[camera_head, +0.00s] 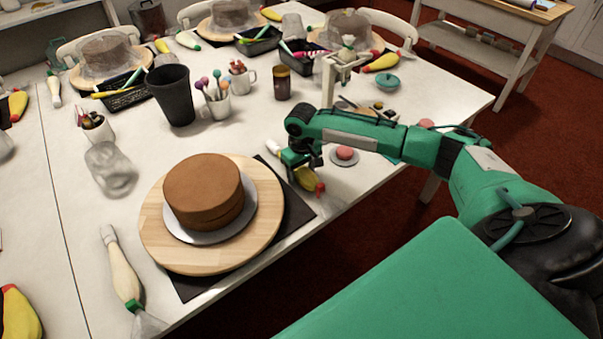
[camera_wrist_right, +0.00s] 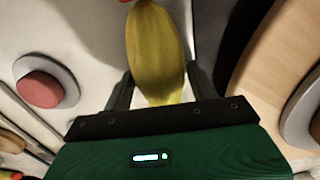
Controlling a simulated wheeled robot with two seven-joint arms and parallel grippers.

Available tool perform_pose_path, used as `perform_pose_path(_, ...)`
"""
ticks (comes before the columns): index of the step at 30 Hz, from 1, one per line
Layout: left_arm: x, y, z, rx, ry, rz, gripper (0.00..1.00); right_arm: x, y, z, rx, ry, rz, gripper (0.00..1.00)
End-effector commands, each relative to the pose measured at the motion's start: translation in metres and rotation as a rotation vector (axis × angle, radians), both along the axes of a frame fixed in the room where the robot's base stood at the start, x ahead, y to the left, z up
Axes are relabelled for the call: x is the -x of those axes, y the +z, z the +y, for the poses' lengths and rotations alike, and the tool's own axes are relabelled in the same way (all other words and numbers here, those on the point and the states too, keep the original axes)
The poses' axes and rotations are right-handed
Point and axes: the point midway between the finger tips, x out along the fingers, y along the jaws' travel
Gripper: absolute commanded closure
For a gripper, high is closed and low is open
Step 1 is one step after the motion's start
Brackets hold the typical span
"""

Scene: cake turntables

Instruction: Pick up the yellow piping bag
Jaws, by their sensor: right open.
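The yellow piping bag (camera_head: 305,179) lies on the white table to the right of the cake turntable, with a red part at its near end. My right gripper (camera_head: 297,168) is low over it and hides part of it. In the right wrist view the bag (camera_wrist_right: 155,45) lies lengthwise between the two fingers of my right gripper (camera_wrist_right: 160,82). The fingers are apart, with a gap visible on each side of the bag. My left gripper is not in view.
A brown cake (camera_head: 203,190) stands on a wooden turntable (camera_head: 156,238) over a dark mat (camera_head: 297,212). A small plate with a pink disc (camera_head: 344,153) lies right of the bag. A dark cup (camera_head: 172,95) and a mug of sticks (camera_head: 216,104) stand farther back.

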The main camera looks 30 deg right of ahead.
Motion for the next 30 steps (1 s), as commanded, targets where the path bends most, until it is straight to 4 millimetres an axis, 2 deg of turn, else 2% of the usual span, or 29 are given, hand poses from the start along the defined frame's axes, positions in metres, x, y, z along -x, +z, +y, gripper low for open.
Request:
perform_pose_path(8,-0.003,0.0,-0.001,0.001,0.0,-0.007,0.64,0.0,-0.005,0.0,0.0,0.001,0.0,0.41)
perform_pose_path(10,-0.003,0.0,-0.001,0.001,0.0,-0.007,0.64,0.0,-0.005,0.0,0.0,0.001,0.0,0.53)
perform_pose_path(11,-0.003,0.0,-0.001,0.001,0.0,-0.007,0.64,0.0,-0.005,0.0,0.0,0.001,0.0,0.55)
perform_pose_path(21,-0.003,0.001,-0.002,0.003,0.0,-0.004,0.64,0.0,-0.003,0.0,0.0,0.001,-0.002,0.55)
perform_pose_path(26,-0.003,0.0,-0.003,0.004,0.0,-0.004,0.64,-0.001,0.007,0.0,0.0,0.0,-0.003,0.55)
perform_pose_path(30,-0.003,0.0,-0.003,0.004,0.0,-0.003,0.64,-0.001,0.027,0.0,0.001,0.001,-0.004,0.55)
